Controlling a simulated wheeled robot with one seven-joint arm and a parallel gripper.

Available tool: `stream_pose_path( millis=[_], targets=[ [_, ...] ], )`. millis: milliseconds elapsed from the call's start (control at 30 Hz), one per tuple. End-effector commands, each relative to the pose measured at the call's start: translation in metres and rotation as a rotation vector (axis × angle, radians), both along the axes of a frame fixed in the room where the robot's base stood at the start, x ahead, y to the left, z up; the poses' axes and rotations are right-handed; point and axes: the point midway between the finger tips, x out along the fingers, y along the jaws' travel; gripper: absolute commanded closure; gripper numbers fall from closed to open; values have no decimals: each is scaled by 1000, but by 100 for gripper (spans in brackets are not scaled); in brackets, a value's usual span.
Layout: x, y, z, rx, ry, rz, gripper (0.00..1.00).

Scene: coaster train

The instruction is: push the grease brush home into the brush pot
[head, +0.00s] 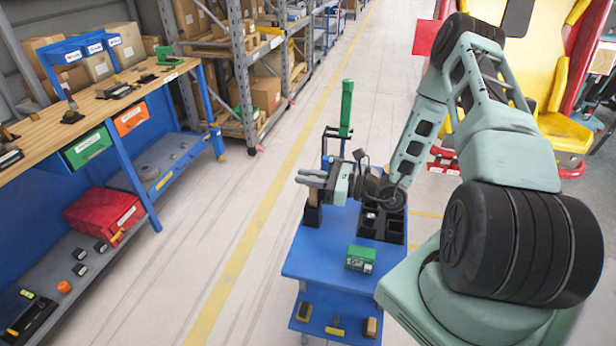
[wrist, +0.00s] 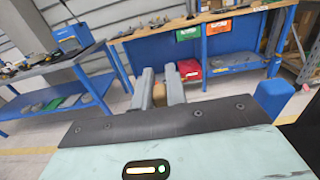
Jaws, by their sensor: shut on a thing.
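My gripper (head: 312,179) reaches left over the blue cart and is shut on the grease brush (head: 313,197), whose tan handle shows below the fingers. The brush looks roughly upright, and its lower end goes down into the black brush pot (head: 312,216) at the cart's left edge. The pot hides that end, so I cannot tell how deep it sits. In the wrist view my two grey fingers (wrist: 160,76) have the tan handle (wrist: 159,95) between them; the pot is not visible there.
The blue cart top (head: 318,255) also carries a black tray (head: 394,228), a green box (head: 360,258) and a tall green tool (head: 346,105) at the back. A workbench (head: 85,105) stands left, across clear floor. Shelving stands behind, and a red-yellow seat (head: 540,70) right.

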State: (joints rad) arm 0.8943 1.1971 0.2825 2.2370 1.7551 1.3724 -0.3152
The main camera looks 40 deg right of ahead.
Motion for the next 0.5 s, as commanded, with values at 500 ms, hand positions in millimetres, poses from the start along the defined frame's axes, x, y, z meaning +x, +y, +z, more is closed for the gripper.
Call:
stream_pose_path(
  millis=[500],
  targets=[
    [0, 0, -7, 0, 0, 0, 61]
  ],
)
